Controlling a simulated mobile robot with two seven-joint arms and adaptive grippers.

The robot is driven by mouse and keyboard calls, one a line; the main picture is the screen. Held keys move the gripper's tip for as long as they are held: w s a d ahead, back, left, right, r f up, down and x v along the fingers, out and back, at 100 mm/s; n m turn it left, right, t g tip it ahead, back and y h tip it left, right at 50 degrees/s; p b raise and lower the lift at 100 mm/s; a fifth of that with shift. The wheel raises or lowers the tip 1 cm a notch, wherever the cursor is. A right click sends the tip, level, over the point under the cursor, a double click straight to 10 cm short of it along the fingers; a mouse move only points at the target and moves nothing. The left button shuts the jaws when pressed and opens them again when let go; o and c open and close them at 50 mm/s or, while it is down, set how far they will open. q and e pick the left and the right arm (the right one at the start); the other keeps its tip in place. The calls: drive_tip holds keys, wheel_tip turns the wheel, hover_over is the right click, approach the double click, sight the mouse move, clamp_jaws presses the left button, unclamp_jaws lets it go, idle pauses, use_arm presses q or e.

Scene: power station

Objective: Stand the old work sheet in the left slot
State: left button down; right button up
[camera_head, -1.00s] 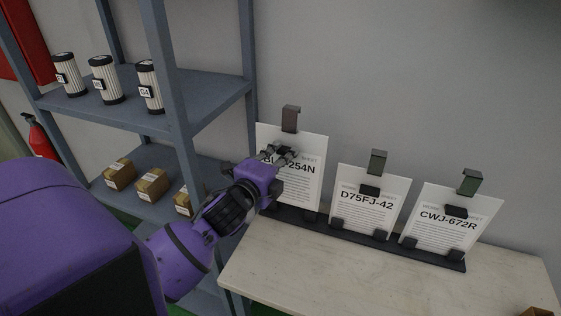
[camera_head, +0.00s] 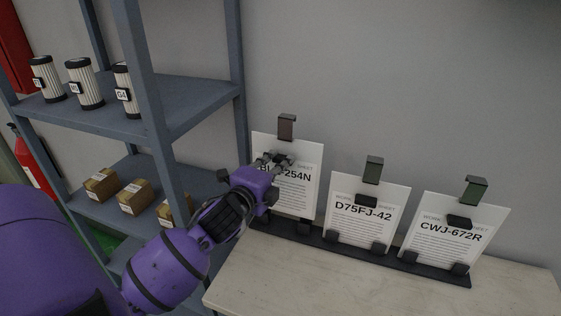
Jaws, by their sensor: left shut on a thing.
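A white work sheet (camera_head: 300,198) marked "254N", with the start of its code hidden, stands nearly upright over the left end of the black holder (camera_head: 330,243). My left gripper (camera_head: 276,160) is shut on it near its upper middle, covering part of the print. Sheet D75FJ-42 (camera_head: 365,222) stands in the middle slot and sheet CWJ-672R (camera_head: 447,243) in the right slot, both leaning back. My right gripper is not in view.
The holder lies along the back of a pale table (camera_head: 360,290), close to the wall. A blue-grey shelf rack (camera_head: 190,100) stands left of the table, with filter cylinders (camera_head: 84,84) above and small boxes (camera_head: 134,197) below. The table front is clear.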

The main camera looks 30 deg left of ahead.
sight(284, 176)
use_arm(q)
drive_tip(key=shift+f+b, duration=1.5)
drive_tip(key=shift+f, duration=1.65)
drive_tip(key=c, duration=1.7)
unclamp_jaws()
drive_tip(key=shift+s+f, duration=0.1)
drive_tip(key=s, duration=0.4)
drive_tip(key=s+d, duration=0.1)
drive_tip(key=s, duration=0.6)
drive_tip(key=shift+s+d+r, duration=0.2)
drive_tip(key=shift+s+r, duration=0.2)
